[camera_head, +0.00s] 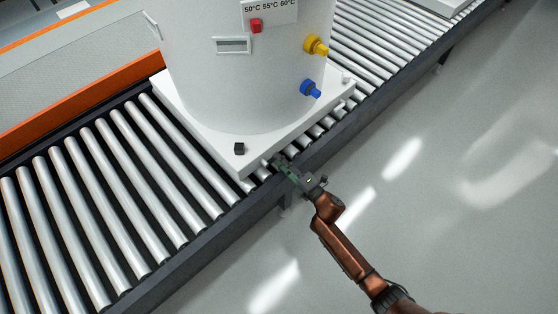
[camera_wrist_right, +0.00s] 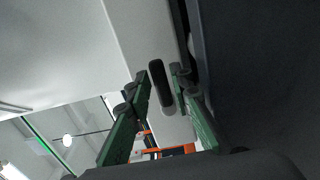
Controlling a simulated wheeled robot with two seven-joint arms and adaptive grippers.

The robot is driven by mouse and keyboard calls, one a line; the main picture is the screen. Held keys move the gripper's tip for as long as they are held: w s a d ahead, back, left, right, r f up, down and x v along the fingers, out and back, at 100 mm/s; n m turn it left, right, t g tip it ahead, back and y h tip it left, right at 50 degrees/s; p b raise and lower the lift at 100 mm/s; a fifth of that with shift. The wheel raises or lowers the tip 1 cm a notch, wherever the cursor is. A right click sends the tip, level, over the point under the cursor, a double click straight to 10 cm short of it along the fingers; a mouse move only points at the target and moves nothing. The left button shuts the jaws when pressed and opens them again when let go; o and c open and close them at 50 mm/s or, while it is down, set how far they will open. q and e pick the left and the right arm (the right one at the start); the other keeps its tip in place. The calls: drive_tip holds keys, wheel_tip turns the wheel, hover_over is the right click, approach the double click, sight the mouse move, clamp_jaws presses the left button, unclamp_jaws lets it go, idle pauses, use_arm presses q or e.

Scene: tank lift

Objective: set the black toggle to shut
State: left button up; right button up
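The black toggle (camera_head: 239,149) is a small dark block on the near corner of the white base (camera_head: 222,157) under the large white tank (camera_head: 245,85). My right gripper (camera_head: 279,163) is just right of that corner, at the conveyor edge, apart from the toggle in the head view. In the right wrist view its green fingers (camera_wrist_right: 160,88) are open. A dark oblong shape appears between the fingertips there; I cannot tell whether it is the toggle or whether anything touches it. The toggle's setting is not readable. My left gripper is not in view.
The tank has a yellow tap (camera_head: 316,46), a blue tap (camera_head: 310,89) and a red marker (camera_head: 256,25) on a temperature label. It stands on a roller conveyor (camera_head: 120,180) with a dark side rail (camera_head: 205,244) and an orange far rail (camera_head: 75,110). The floor at right is clear.

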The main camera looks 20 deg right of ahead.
drive_tip(key=shift+c, duration=0.3)
clamp_jaws()
idle(0.3)
